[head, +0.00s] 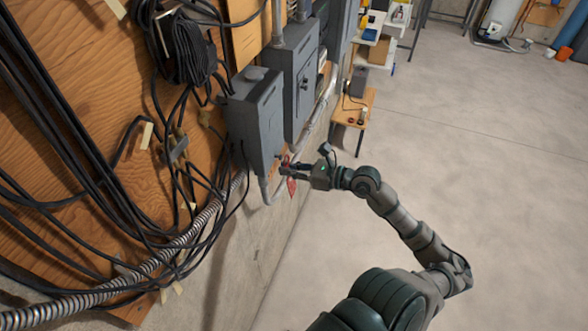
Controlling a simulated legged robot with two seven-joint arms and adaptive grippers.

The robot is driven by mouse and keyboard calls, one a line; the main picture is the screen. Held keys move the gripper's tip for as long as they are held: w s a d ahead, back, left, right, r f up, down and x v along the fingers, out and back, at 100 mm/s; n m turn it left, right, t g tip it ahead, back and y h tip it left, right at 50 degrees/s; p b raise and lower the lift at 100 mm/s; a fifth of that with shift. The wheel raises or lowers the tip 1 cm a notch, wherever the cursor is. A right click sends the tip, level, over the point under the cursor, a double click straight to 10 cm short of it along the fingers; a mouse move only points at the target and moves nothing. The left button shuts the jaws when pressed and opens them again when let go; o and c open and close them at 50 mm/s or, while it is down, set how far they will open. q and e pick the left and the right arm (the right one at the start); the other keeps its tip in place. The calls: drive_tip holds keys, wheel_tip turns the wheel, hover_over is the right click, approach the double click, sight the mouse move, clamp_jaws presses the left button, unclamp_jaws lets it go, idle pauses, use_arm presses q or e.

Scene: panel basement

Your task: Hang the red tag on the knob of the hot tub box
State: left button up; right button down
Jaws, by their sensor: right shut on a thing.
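The red tag (292,187) hangs from my right gripper (287,171), whose fingers are shut on it. The gripper reaches in from the right and is at the lower right edge of a grey box (258,115) on the wall. A second, taller grey box (297,88) with a dark knob (304,84) on its front is just behind it. I cannot read which box is the hot tub box. The fingertips and the top of the tag are small, so I cannot tell whether the tag touches the nearer box. My left gripper is out of view.
Loose black cables (185,50) and a ribbed metal conduit (190,235) run along the plywood wall at left. A small wooden stool (350,124) and shelves stand farther along the wall. The concrete floor (450,130) at right is mostly clear.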

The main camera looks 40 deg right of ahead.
drive_tip(key=shift+w+d+f, duration=0.2)
drive_tip(key=shift+w+d, duration=0.2)
drive_tip(key=shift+w, duration=0.3)
drive_tip(key=shift+f+p+x, duration=0.2)
drive_tip(key=shift+p+x, duration=0.1)
drive_tip(key=shift+x, duration=0.8)
drive_tip(key=c, duration=1.2)
unclamp_jaws()
drive_tip(key=shift+a, duration=0.15)
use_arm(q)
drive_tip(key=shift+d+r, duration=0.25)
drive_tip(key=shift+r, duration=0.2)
use_arm(e)
drive_tip(key=shift+a+r, duration=0.1)
drive_tip(key=shift+a, duration=0.1)
